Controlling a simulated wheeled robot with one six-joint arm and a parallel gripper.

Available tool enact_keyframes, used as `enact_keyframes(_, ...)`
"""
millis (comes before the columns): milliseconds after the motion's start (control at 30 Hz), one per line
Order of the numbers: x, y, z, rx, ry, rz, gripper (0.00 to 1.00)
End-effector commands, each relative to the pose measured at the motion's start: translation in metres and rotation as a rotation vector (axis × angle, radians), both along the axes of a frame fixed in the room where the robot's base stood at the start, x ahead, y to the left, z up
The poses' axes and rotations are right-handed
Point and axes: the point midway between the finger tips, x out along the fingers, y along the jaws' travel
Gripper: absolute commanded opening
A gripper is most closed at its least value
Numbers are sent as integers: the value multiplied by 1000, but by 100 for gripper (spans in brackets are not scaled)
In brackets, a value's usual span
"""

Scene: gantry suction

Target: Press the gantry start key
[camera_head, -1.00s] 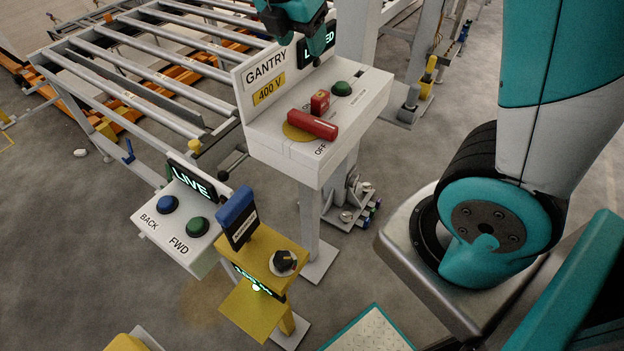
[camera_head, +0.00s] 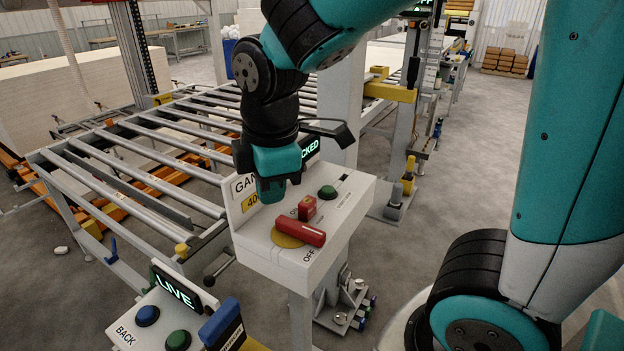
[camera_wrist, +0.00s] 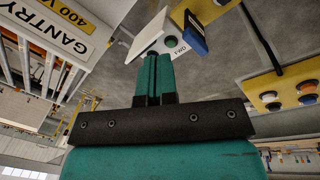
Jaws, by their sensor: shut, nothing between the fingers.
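The white gantry box (camera_head: 262,256) has a back plate reading GANTRY and 400 V, partly hidden by my arm, and a lit display ending in "CKED". On its top are a green button (camera_head: 328,192), a small red block (camera_head: 307,208) and a red handle (camera_head: 300,231) on a yellow disc, beside the word OFF. My gripper (camera_head: 270,195) is shut and empty, pointing down in front of the back plate, left of the red block and green button. In the wrist view its shut fingers (camera_wrist: 153,80) show, with the GANTRY plate (camera_wrist: 55,30) at upper left.
A lower white box (camera_head: 128,325) with a lit LIVE display, a blue BACK button (camera_head: 147,316) and a green button (camera_head: 178,341) stands at lower left. A blue block (camera_head: 222,322) is beside it. A roller conveyor (camera_head: 150,165) lies behind. Floor at the right is open.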

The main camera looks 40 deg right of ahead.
Motion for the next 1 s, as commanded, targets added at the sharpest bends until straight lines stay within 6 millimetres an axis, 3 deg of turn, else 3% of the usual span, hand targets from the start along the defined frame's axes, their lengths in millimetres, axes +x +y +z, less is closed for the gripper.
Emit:
enact_keyframes(200,-74,51,6,277,115,-395,0)
enact_keyframes(400,-115,74,11,384,230,-599,0)
enact_keyframes(567,-124,79,12,402,261,-648,0)
enact_keyframes(1000,-124,79,12,401,260,-648,0)
